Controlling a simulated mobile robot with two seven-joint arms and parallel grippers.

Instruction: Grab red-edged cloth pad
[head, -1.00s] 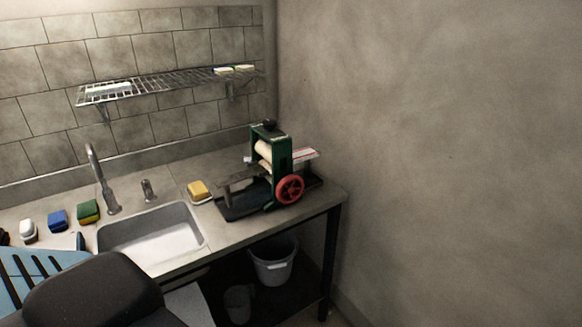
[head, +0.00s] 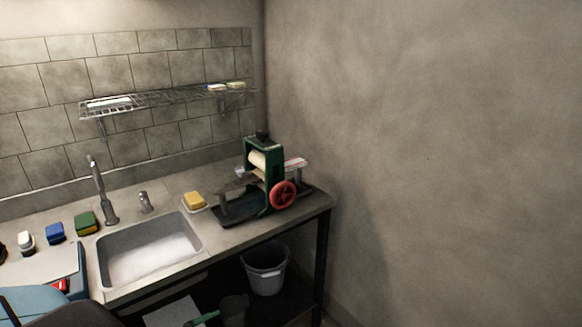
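A flat white pad with a red edge (head: 296,163) lies at the far side of the green hand-cranked wringer (head: 277,172), on the right end of the counter. The wringer's frame partly hides it. It is small in the view and its cloth texture cannot be made out. Neither of my grippers is in view. A dark rounded form fills the lower left corner, and no fingers show on it.
A sink (head: 150,256), faucet (head: 101,190) and yellow sponge (head: 194,200) are left of the wringer. Brushes and sponges line the back left. A small red item (head: 61,286) shows by a blue container (head: 78,264). A bucket (head: 266,268) stands below the counter. A wire shelf (head: 165,97) hangs above.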

